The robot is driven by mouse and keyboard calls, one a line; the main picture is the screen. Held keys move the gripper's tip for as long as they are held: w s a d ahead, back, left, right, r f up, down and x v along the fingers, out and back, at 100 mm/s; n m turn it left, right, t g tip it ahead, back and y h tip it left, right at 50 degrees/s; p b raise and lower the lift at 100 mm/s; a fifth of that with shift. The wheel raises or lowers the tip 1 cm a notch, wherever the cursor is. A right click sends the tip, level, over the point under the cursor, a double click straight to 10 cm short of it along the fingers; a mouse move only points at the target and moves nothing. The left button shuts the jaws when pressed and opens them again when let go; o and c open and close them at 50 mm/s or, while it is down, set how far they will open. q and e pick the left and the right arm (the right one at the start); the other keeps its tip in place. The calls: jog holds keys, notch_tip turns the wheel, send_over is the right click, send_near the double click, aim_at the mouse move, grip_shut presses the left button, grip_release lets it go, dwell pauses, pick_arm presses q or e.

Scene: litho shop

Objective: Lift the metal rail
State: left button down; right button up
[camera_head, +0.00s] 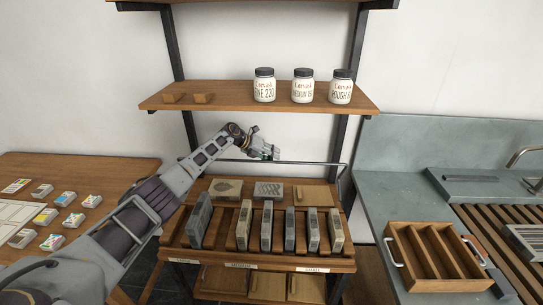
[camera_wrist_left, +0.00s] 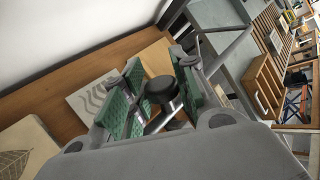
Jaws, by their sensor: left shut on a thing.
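The metal rail (camera_head: 312,163) is a thin grey bar that runs across the back of the slotted wooden rack, above the flat stones. Its right end bends down towards the rack. My right gripper is out of view.
The wooden rack (camera_head: 255,262) holds several upright stones below the rail. A shelf (camera_head: 230,97) with three white jars (camera_head: 303,88) is above. A wooden tray (camera_head: 398,238) lies on the grey counter at right. A table (camera_head: 110,168) with small boxes stands at left.

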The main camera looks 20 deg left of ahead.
pick_arm(q)
jog(key=shift+f, duration=0.1)
dwell(0.3)
jog(key=c, duration=1.1)
grip_release()
jog(key=shift+c, duration=0.2)
jog(key=shift+a, duration=0.1)
jog(key=v, duration=1.2)
